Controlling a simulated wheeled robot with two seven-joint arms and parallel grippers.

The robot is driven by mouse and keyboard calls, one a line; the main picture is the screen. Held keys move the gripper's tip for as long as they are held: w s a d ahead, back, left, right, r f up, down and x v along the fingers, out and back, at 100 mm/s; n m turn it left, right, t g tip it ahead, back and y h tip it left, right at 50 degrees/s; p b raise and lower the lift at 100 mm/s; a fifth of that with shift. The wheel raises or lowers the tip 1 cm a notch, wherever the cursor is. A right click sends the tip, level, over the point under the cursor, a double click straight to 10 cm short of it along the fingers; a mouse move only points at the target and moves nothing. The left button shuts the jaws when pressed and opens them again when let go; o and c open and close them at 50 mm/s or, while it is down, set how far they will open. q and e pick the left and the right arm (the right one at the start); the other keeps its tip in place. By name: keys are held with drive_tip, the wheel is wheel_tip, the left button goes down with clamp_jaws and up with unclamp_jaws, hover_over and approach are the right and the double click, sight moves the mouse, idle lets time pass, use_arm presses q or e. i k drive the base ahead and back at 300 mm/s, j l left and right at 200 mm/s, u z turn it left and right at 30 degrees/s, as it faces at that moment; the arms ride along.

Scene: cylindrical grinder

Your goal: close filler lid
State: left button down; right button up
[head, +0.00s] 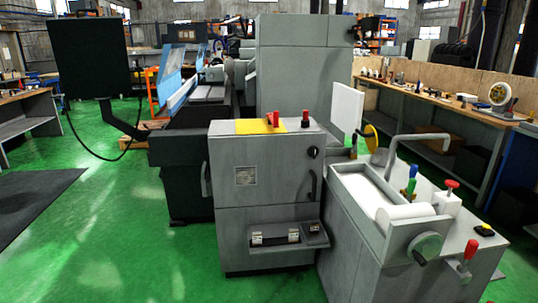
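A round yellow disc (371,138) stands nearly upright behind the open-topped grey tank unit (345,225) at the right. It looks like the filler lid, raised open; the opening under it is hidden from this angle. A white flat panel (347,107) stands upright just left of the disc and partly behind the grey cabinet. I cannot tell what the panel is hinged to. Neither of my grippers is in view.
The grey cabinet (264,180) with red knobs and a yellow plate (258,126) stands left of the tank. A bent grey pipe (420,137), levers and a handwheel (425,247) stick up around the tank.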

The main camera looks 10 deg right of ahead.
sight(370, 134)
drive_tip(key=i+l+z, duration=0.35)
drive_tip(key=i, duration=0.15)
drive_tip(key=i+z, duration=0.4)
drive_tip(key=i+j+z, duration=0.15)
drive_tip(key=i+z, duration=0.2)
drive_tip(key=i, duration=0.25)
drive_tip(key=i+j+z, duration=0.1)
drive_tip(key=j+z, duration=0.9)
drive_tip(key=k+j+z, duration=0.15)
drive_tip(key=j+z, duration=0.3)
drive_tip(key=j, duration=0.15)
